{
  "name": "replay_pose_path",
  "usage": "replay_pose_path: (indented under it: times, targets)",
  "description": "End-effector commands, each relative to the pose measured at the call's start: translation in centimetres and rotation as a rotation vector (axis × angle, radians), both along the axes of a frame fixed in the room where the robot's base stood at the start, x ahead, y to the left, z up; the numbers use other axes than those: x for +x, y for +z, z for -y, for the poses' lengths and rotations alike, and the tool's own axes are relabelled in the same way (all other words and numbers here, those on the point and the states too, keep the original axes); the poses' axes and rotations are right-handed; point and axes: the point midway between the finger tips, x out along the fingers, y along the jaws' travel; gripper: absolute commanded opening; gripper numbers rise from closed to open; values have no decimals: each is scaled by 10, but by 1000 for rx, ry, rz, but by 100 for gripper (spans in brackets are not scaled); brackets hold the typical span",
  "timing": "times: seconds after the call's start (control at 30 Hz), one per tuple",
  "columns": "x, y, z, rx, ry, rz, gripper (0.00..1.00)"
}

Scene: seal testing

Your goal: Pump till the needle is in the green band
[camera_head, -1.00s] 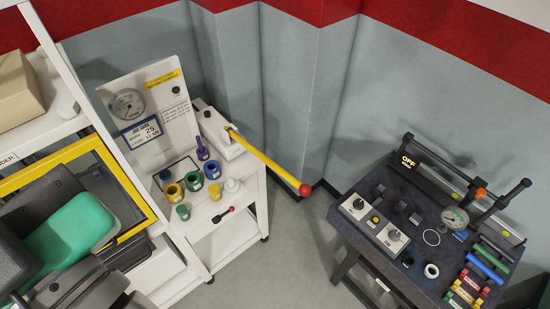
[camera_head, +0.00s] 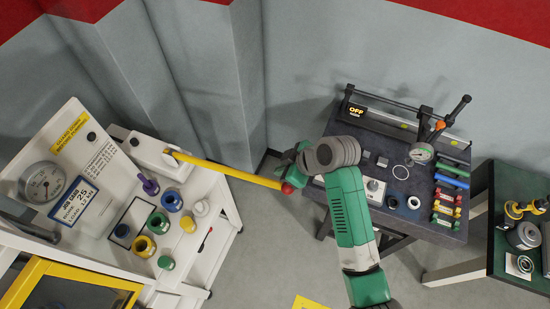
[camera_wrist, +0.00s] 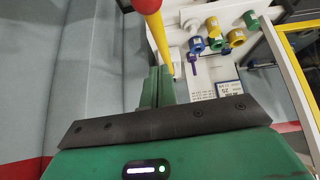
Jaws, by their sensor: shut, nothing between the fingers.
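The pump (camera_head: 160,155) is a white block on the white cart, with a long yellow lever (camera_head: 230,173) ending in a red knob (camera_head: 287,187). The pressure gauge (camera_head: 42,182) is on the cart's upright panel; its needle and bands are too small to read. My gripper (camera_head: 285,170) is at the knob end of the lever, its fingers shut and empty. In the wrist view the green fingers (camera_wrist: 158,82) are together, with the yellow lever (camera_wrist: 159,42) and red knob (camera_wrist: 147,4) just beyond and above them. I cannot tell whether they touch.
Several coloured rings and cups, including a blue one (camera_head: 172,201), stand on the cart below the lever. A green-topped table (camera_head: 505,265) is at far right. Grey walls close the back.

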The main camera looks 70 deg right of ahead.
Motion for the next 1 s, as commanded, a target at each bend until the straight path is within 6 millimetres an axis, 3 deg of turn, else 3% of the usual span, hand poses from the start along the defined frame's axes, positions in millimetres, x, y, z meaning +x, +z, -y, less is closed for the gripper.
replay_pose_path:
  times: [0.07,0.2,0.53,1.0]
  targets:
    - [-13,-10,0,31,2,-12,0]
    - [-15,-15,-1,38,7,-16,0]
    - [14,-64,2,34,5,-16,0]
    - [21,-66,2,33,4,-15,0]
